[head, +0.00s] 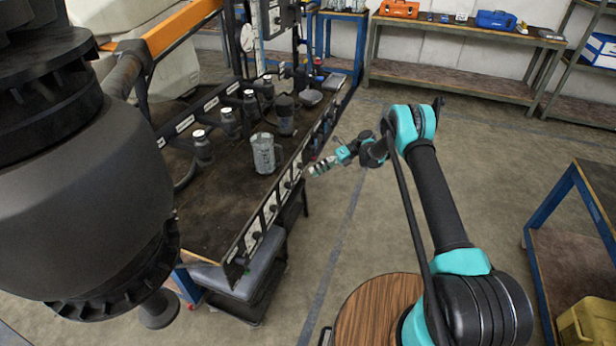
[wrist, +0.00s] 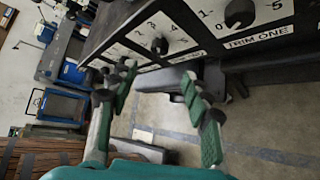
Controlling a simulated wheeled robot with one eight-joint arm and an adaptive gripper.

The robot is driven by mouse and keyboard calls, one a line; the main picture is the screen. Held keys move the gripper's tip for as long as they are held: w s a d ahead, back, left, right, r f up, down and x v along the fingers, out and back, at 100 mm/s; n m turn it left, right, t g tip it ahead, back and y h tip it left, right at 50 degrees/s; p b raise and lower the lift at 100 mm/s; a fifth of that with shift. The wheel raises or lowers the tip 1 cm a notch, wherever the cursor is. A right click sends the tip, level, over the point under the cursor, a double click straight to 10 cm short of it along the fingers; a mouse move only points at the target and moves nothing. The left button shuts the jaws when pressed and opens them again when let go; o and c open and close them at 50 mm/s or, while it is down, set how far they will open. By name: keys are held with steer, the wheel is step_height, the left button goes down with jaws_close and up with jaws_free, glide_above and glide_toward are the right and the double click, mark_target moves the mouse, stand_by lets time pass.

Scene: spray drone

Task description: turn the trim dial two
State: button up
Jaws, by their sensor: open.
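In the wrist view, a black dial (wrist: 160,45) sits on the white-labelled front panel, with numbers around it. The label below it is too hidden and small to read, so I cannot tell if it is trim dial two. To its right is another black dial (wrist: 240,13), above the label "TRIM ONE". My gripper (wrist: 158,76) is open and empty, its green fingers spread below the nearer black dial, apart from it. In the head view my gripper (head: 318,167) is just off the panel's edge, at the bench's right side.
A black padded stool (head: 245,275) stands under the panel. A large dark rotor-like body fills the left of the head view. Open floor (head: 340,255) lies right of the bench.

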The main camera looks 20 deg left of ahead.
steer(key=shift+w+d+r, duration=0.15)
steer(key=shift+d, duration=0.1)
steer(key=n+t+h, duration=0.2)
steer(key=n+t, duration=0.1)
steer(key=n, duration=1)
glide_toward(290, 184)
steer(key=w, duration=0.1)
steer(key=s+r+n+t+h, duration=0.25)
steer(key=r+n, duration=0.25)
steer(key=n, duration=0.9)
steer(key=s+r+n+t+h, duration=0.25)
steer(key=s+r+n, duration=0.2)
steer(key=n, duration=0.95)
steer(key=shift+t+y, duration=0.3)
steer(key=shift+t, duration=0.1)
steer(key=x, duration=1.1)
steer(key=w+x, duration=0.1)
steer(key=x, duration=0.5)
steer(key=shift+a+f, duration=0.1)
steer(key=shift+a, duration=0.05)
steer(key=shift+c, duration=0.6)
